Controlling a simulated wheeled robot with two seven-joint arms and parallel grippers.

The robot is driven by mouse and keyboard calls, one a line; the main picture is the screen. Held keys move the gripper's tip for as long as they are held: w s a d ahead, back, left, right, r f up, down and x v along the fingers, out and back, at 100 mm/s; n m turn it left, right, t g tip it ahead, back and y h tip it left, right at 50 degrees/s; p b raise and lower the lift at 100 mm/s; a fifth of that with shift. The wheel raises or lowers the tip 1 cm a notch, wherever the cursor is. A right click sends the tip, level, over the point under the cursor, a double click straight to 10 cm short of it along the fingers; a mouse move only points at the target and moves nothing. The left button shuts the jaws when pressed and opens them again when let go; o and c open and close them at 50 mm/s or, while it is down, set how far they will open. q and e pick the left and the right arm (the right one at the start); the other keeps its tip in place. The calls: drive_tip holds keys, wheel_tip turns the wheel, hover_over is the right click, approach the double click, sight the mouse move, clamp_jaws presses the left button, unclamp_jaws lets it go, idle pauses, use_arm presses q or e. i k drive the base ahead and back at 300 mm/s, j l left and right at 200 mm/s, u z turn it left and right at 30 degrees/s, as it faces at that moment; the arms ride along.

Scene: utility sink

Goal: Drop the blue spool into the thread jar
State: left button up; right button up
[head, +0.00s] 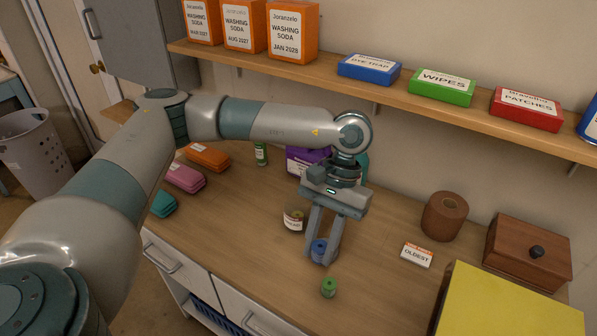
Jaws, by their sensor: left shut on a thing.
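My left gripper (320,253) points down over the counter and is shut on the blue spool (319,246), which sits between its fingertips at or just above the wood; I cannot tell whether it touches. A green spool (328,288) stands just in front of it. A small jar with a pale label (293,220) stands close behind and left of the gripper; its label is too small to read. A brown round pot (444,216) with a dark hollow in its top stands at the back right. I cannot tell which one is the thread jar. My right gripper is not in view.
A white "OLDEST" card (417,255), a wooden box with a dark knob (527,252) and a yellow surface (508,305) are on the right. A purple box (305,161) is partly behind my arm. Coloured cases (185,178) lie left. A shelf (400,88) runs above.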

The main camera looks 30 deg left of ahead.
sight(296, 213)
drive_tip(key=j+z, duration=0.25)
drive_tip(key=j, duration=0.2)
drive_tip(key=k+j+z, duration=0.1)
drive_tip(key=j+z, duration=0.15)
drive_tip(key=j, duration=0.2)
drive_tip(key=k+j+z, duration=0.1)
drive_tip(key=j+z, duration=0.2)
drive_tip(key=j, duration=0.15)
drive_tip(key=k+j+z, duration=0.25)
drive_tip(key=j, duration=0.15)
drive_tip(key=i, duration=0.1)
